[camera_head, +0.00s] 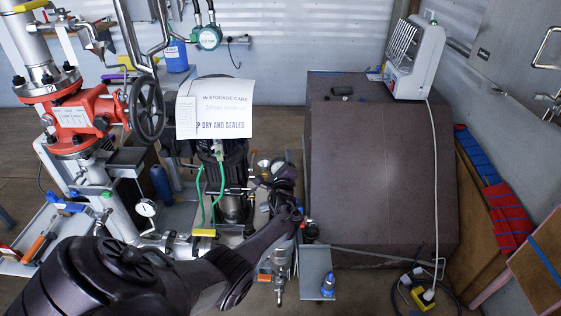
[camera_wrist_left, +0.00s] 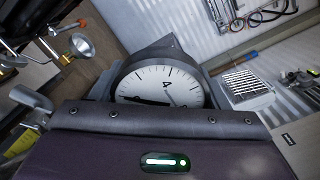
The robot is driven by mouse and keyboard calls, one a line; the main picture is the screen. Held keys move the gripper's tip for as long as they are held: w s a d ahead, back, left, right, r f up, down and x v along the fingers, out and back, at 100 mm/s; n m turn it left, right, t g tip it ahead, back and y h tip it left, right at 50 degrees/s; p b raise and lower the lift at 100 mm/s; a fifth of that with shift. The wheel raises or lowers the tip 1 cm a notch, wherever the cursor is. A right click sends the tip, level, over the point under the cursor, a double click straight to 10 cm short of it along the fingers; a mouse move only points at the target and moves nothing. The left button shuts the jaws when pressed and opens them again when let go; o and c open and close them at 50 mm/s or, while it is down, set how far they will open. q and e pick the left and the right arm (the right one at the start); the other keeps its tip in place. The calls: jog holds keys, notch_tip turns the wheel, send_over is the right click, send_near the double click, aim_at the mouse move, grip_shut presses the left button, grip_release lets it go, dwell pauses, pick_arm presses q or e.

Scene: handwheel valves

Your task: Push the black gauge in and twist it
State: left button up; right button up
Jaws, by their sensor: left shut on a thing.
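The black gauge (camera_wrist_left: 160,82) fills the middle of the left wrist view. It has a round white dial with dark markings and a dark housing. My left gripper (camera_head: 272,178) is shut on it, and its dark body covers the lower part of the gauge in that view. In the head view my left arm comes in from the lower left and bends up to the equipment in the middle. The gauge cannot be made out clearly there behind my wrist. My right gripper is not in view.
A red valve (camera_head: 80,122) with a black handwheel (camera_head: 147,108) stands at the left. A paper sign (camera_head: 216,110) hangs over dark equipment. A second white-dialed gauge (camera_head: 146,207) sits lower left. A large dark box (camera_head: 380,170) stands right of my wrist.

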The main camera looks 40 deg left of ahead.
pick_arm(q)
jog(key=o, duration=0.6)
jog(key=shift+r+m+t+h, duration=0.15)
jog(key=shift+m+t+h, duration=0.15)
jog(key=shift+h, duration=0.1)
jog(key=o, duration=0.6)
jog(key=shift+c, duration=0.2)
jog(key=shift+d, duration=0.1)
jog(key=shift+s+d+p, duration=0.25)
jog(key=shift+s+p, duration=0.05)
jog(key=p+v, duration=0.2)
jog(key=v, duration=0.4)
jog(key=shift+s+d, duration=0.3)
